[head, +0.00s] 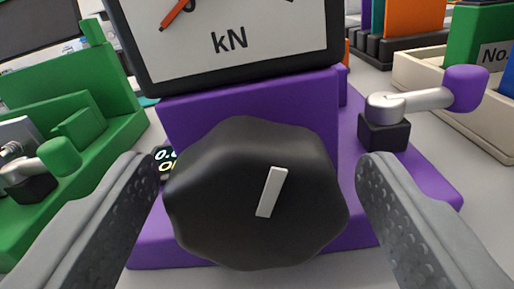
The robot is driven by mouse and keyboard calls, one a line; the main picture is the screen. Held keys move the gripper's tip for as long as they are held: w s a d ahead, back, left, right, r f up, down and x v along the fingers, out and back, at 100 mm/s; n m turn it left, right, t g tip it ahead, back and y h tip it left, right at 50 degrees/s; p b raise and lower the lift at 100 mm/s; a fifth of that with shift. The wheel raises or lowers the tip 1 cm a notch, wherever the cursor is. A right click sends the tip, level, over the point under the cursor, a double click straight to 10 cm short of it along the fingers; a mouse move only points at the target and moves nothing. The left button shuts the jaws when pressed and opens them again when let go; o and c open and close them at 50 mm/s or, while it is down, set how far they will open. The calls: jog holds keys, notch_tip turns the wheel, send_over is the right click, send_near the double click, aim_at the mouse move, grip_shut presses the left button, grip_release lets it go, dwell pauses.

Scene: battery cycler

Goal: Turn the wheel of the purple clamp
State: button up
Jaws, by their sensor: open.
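The purple clamp (240,100) stands straight ahead in the head view, with a gauge marked kN (235,45) above it. Its black lobed wheel (225,195) faces me and has a white pointer mark tilted slightly right of upright. My gripper (258,165) is open, with one grey textured finger on each side of the wheel. The wheel sits between the fingers; I cannot tell whether either finger touches it. A lever with a purple knob (465,88) sits on the clamp's right side. The lower part of the clamp is partly hidden by the wheel and the fingers.
A green clamp (60,90) with a green-knobbed lever (58,157) stands close on the left. A small display (164,155) shows partly behind the wheel. A beige tray (435,75) holding a green block marked "No." (490,52) is at the right. Orange and dark pieces stand behind.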

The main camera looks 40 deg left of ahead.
jog(key=shift+w+a, duration=0.1)
jog(key=shift+c, duration=0.2)
jog(key=c, duration=0.9)
jog(key=shift+m, duration=3)
jog(key=o, duration=0.9)
jog(key=shift+o, duration=0.2)
